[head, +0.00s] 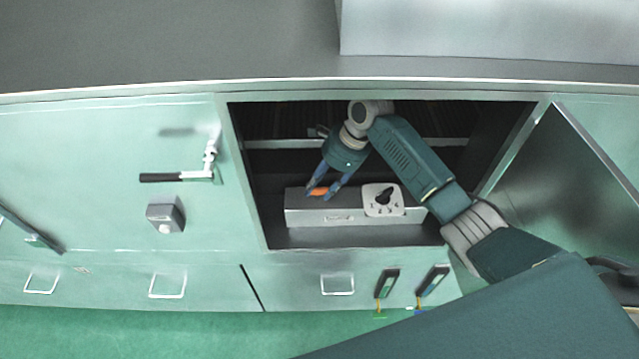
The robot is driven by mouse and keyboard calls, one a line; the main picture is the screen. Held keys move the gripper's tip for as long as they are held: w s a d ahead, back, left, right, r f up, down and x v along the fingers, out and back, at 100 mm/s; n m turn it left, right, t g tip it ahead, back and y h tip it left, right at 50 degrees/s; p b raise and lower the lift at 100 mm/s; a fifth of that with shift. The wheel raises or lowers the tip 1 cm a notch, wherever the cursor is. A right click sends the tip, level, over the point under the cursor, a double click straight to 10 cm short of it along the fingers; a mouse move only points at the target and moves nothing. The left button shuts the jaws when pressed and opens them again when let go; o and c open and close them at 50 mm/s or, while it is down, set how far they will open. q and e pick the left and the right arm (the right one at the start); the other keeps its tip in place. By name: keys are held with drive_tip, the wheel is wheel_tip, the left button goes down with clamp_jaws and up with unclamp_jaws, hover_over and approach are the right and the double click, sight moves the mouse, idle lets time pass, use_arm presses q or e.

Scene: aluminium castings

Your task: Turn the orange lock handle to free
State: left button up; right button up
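The orange lock handle (319,191) sits on the left part of a grey metal box (300,216) inside the open cabinet compartment. My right arm reaches in from the right, and my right gripper (322,188) points down at the handle. Its two blue fingers stand apart, one on each side of the orange handle. I cannot tell whether they touch it. The fingers hide part of the handle and its base. My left gripper is not in view.
A white plate with a dark keyhole-like cutout (383,200) is on the box's right part. The compartment door (570,170) stands open at right. A lever handle (180,176) and a small grey box (165,213) stick out from the left panel.

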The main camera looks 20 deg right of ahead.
drive_tip(key=shift+a+f, duration=0.1)
drive_tip(key=shift+f, duration=0.1)
drive_tip(key=shift+c, duration=0.5)
clamp_jaws()
